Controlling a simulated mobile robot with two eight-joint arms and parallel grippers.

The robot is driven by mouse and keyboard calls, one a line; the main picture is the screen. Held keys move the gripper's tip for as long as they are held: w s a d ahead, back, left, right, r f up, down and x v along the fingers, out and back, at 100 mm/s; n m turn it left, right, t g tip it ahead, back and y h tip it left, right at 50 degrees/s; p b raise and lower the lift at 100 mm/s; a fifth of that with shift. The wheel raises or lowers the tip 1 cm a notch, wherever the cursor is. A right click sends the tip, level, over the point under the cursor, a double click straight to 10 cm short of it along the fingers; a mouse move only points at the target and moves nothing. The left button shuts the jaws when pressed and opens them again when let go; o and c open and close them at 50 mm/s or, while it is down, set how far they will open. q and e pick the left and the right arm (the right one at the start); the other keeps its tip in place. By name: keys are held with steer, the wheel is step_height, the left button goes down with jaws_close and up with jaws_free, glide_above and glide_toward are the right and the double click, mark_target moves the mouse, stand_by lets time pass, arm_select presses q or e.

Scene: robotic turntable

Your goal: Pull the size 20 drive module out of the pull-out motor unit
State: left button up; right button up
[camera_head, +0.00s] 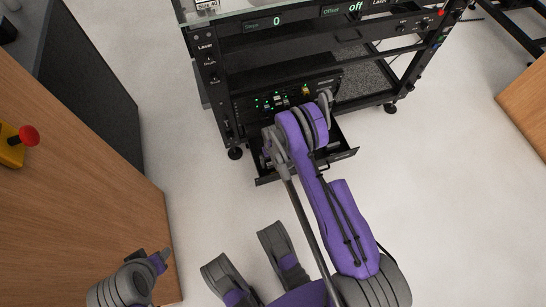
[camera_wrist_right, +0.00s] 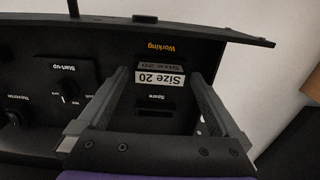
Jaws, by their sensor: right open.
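The pull-out motor unit shows in the head view as an open black drawer (camera_head: 343,154) low in the black rack. The right wrist view shows its dark panel (camera_wrist_right: 100,38). The size 20 drive module (camera_wrist_right: 174,79), with a white "Size 20" label, is at the position marked "Working". My right gripper (camera_wrist_right: 157,73) is open, its fingers on either side of the module; contact cannot be told. In the head view my right arm hides the module and most of the drawer. My left gripper (camera_head: 152,257) is at the lower left, away from the drawer; its opening is unclear.
A position marked "Spare" (camera_wrist_right: 158,98) lies nearer the gripper's base, with a dark slot. A "Start-up" knob (camera_wrist_right: 70,86) is at the left. A wooden-topped cabinet (camera_head: 85,200) with a red button (camera_head: 29,135) stands left. The floor (camera_head: 450,190) right of the arm is clear.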

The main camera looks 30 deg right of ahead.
steer(key=shift+f, duration=0.85)
steer(key=shift+c, duration=0.3)
steer(key=c, duration=1.2)
steer(key=shift+r, duration=0.1)
steer(key=shift+r, duration=0.1)
steer(key=shift+r+p, duration=0.95)
steer(key=shift+r, duration=1.2)
